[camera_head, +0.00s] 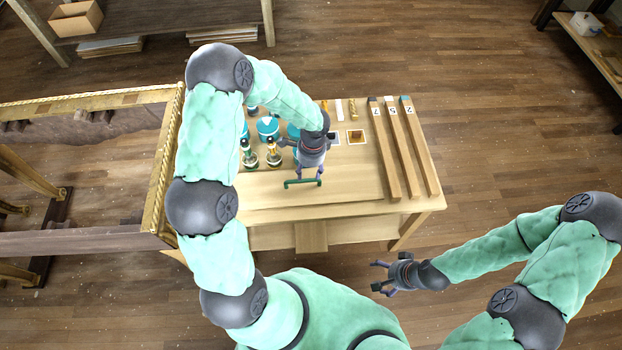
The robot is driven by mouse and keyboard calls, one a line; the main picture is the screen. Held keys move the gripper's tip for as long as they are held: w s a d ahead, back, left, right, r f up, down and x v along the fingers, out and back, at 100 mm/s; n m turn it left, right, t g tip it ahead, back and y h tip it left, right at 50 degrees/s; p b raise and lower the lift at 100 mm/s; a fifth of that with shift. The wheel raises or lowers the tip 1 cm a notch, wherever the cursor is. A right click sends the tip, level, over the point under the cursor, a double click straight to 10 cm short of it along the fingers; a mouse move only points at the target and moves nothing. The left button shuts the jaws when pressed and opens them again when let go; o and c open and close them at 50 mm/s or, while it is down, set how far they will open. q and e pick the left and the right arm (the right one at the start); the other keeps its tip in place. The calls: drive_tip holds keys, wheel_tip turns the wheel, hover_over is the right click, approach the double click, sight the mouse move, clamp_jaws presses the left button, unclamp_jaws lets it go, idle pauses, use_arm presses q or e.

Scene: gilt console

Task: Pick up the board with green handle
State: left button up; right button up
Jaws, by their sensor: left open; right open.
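The board (345,192) is a flat, light wooden panel lying on the wooden table, with a green handle (302,183) on its near part. My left gripper (309,177) is open, pointing down right at the handle from above. Its fingers overlap the handle in this view, and I cannot tell whether they touch it. My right gripper (377,278) is open and empty, off the table's near right side, in front of the floor.
Bottles with gold and green parts (273,154) and teal containers (267,128) stand just beyond the board. Long numbered wooden bars (403,150) lie along the table's right side. A gilt-edged console (90,100) stands at left.

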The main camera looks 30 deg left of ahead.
sight(303, 181)
use_arm(q)
drive_tip(key=shift+w+a+r+y, duration=0.3)
drive_tip(key=shift+w+a+r, duration=0.1)
drive_tip(key=shift+a, duration=0.1)
drive_tip(key=shift+a+f, duration=0.1)
drive_tip(key=shift+f, duration=0.1)
drive_tip(key=f, duration=0.1)
drive_tip(key=f+b, duration=0.1)
drive_tip(key=f, duration=0.1)
drive_tip(key=f+b, duration=0.1)
drive_tip(key=f, duration=0.1)
drive_tip(key=shift+s+a+f, duration=0.2)
drive_tip(key=shift+a, duration=0.1)
drive_tip(key=f, duration=0.1)
drive_tip(key=f+b, duration=0.1)
drive_tip(key=f, duration=0.1)
drive_tip(key=f+b, duration=0.1)
drive_tip(key=f, duration=0.1)
drive_tip(key=shift+s+a, duration=0.25)
drive_tip(key=shift+a, duration=0.05)
drive_tip(key=shift+r, duration=0.15)
clamp_jaws()
